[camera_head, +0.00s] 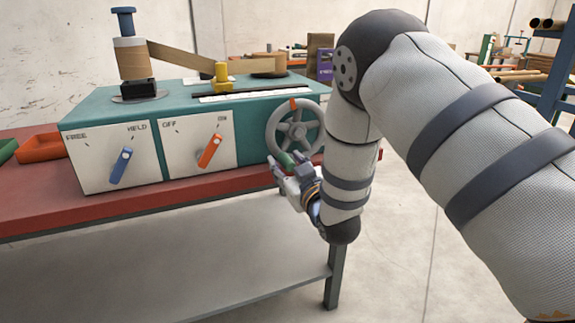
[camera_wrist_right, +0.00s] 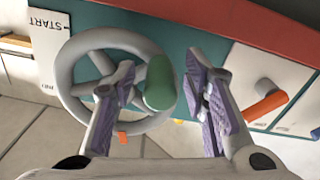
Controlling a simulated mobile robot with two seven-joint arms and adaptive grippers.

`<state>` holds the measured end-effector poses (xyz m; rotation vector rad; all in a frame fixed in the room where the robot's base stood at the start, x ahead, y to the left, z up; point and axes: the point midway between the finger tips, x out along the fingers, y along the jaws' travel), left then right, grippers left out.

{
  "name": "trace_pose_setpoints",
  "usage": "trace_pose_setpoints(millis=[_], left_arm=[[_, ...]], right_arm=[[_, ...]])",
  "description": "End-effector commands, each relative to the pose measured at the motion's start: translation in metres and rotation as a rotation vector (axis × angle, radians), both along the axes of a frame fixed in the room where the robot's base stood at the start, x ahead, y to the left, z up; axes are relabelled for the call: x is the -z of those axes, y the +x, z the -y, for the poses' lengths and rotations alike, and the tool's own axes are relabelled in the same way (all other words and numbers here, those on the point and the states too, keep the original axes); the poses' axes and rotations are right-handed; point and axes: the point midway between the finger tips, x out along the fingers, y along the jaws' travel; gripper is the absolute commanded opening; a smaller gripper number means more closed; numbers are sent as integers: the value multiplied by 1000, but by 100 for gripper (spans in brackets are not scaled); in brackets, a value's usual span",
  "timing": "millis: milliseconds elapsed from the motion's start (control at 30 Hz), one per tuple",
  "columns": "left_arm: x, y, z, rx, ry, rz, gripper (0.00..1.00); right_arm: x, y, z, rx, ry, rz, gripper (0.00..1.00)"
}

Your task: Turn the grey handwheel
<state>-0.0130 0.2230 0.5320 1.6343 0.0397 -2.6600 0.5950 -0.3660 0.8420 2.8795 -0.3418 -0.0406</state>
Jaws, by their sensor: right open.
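The grey handwheel (camera_head: 297,129) is on the right end of the teal machine's front, with an orange mark at its rim's top. Its green crank handle (camera_head: 286,160) is at the lower left of the rim. The handwheel (camera_wrist_right: 62,75) fills the left half of the wrist view, with the green handle (camera_wrist_right: 160,84) jutting toward the camera. My right gripper (camera_head: 283,172) is open at the handle; in the wrist view its fingers (camera_wrist_right: 160,72) lie either side of it. The handle looks closer to the left-hand finger; contact is unclear. My left gripper is not in view.
The teal machine (camera_head: 85,118) stands on a red bench top (camera_head: 60,213). A blue lever (camera_head: 121,165) and an orange lever (camera_head: 210,151) are on its front, left of the wheel. An orange bin (camera_head: 40,148) sits at the far left.

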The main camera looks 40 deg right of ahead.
Motion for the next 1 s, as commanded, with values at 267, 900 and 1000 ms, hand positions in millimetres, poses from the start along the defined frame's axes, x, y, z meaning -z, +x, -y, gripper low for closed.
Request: trace_pose_setpoints(millis=[267, 900, 1000], left_arm=[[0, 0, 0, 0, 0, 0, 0], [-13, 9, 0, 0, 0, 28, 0], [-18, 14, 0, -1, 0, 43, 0]], right_arm=[[0, 0, 0, 0, 0, 0, 11], [-10, 2, -7, 0, 132, 34, 0], [-15, 5, -10, 0, 211, 54, 0]])
